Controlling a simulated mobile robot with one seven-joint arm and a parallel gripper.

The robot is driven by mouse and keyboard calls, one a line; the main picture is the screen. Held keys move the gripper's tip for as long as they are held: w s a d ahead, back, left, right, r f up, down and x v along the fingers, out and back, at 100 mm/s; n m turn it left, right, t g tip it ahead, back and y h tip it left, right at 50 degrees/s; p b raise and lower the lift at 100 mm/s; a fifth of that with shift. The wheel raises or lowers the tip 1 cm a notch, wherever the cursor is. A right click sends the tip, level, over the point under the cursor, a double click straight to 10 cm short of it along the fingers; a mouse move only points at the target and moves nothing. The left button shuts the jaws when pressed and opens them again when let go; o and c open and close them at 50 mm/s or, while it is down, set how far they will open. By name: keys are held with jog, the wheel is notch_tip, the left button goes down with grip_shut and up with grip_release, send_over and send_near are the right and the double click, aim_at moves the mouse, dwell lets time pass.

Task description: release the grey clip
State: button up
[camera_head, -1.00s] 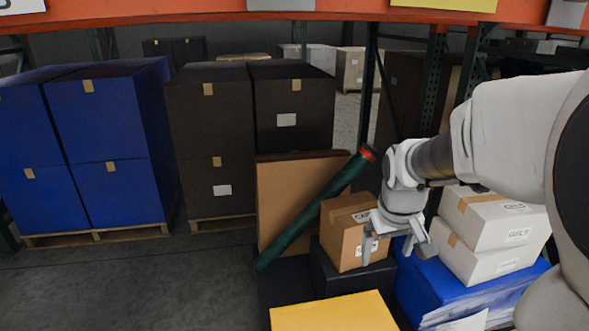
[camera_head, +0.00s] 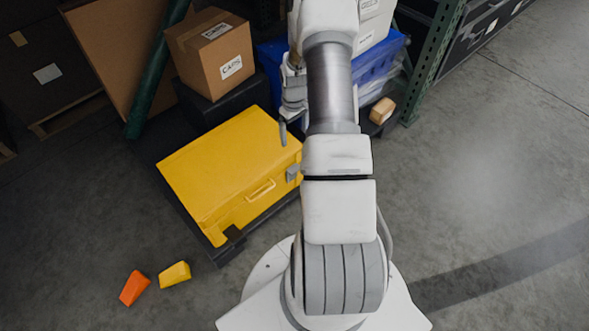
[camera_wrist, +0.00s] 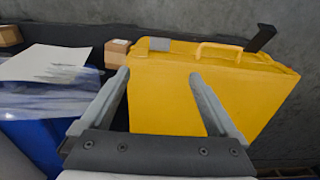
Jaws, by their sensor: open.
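The yellow tote (camera_head: 228,160) lies on a dark low base, with a moulded handle on its near side. The grey clip (camera_head: 292,173) sits at the tote's right end in the head view. It also shows in the wrist view (camera_wrist: 160,45), on the tote's edge left of the handle. My gripper (camera_head: 287,128) hangs near the tote's right back corner, apart from the clip. In the wrist view my gripper (camera_wrist: 160,76) is open and empty, and the clip appears just beyond the gap between the fingertips. One finger is mostly hidden in the head view.
A black catch (camera_head: 231,236) stands at the tote's near corner. A cardboard box (camera_head: 207,60) and a dark green roll (camera_head: 153,75) are behind the tote. A blue tote (camera_head: 275,60) and a green rack post (camera_head: 436,60) stand right. Orange (camera_head: 134,288) and yellow (camera_head: 175,274) pieces lie on open floor.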

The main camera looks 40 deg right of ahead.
aim_at(295, 166)
notch_tip(295, 166, down, 18)
jog(key=b, duration=0.6)
jog(key=shift+d+f, duration=0.1)
jog(key=shift+f, duration=0.1)
jog(key=shift+s, duration=0.1)
grip_shut()
